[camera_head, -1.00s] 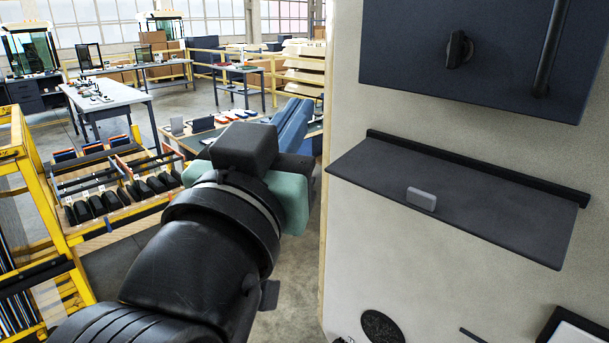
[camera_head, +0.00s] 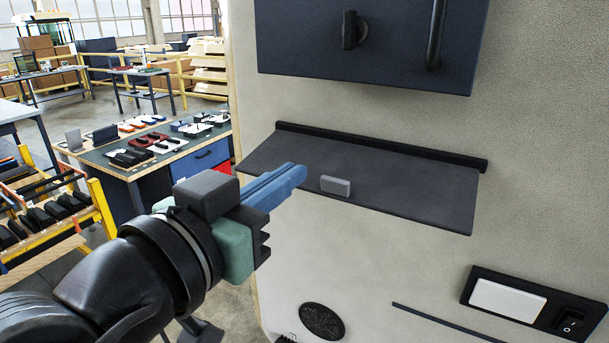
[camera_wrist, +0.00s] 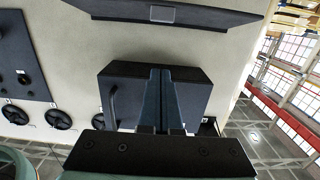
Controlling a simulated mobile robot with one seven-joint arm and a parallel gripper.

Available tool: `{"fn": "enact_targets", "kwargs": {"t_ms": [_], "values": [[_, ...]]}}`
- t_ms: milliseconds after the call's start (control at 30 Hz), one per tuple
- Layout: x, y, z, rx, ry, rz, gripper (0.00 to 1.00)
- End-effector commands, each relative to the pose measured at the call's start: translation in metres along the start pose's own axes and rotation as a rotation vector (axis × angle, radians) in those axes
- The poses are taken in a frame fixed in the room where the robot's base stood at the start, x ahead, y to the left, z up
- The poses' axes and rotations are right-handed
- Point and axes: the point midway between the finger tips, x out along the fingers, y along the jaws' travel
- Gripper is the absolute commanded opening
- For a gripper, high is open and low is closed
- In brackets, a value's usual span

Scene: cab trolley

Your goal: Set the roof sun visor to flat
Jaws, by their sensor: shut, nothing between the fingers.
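The roof sun visor (camera_head: 400,190) is a dark flap under a black hinge bar (camera_head: 380,146) on the pale wall. It stands out from the wall, and its exact tilt is hard to tell. A small grey tab (camera_head: 336,186) sits near its front edge. My gripper (camera_head: 300,173) has blue fingers, shut and empty. Its tips overlap the visor's left part in the head view, just left of the tab; I see no clear contact. The visor (camera_wrist: 215,16) and its tab (camera_wrist: 162,14) show at the top of the wrist view, with the fingers (camera_wrist: 160,85) below.
A dark cabinet (camera_head: 400,65) with a knob and a bar handle is above the visor. A round black vent (camera_head: 322,321) and a switch panel (camera_head: 535,303) are lower on the wall. A workbench with tools (camera_head: 150,150) and a yellow rack (camera_head: 100,215) stand at left.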

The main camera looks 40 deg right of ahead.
Motion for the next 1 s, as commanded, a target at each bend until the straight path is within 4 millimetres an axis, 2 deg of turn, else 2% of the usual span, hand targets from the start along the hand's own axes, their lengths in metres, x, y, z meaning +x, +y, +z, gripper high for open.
{"fn": "enact_targets", "kwargs": {"t_ms": [467,500,700,1000], "values": [[0.096,0.002,-0.002,-0.004,-0.004,0.004,0.0],[0.095,0.0,0.008,-0.007,-0.004,0.0,0.0],[0.099,0.0,0.031,-0.003,-0.003,-0.002,0.0],[0.101,0.0,0.04,0.0,0.0,-0.002,0.0]]}}
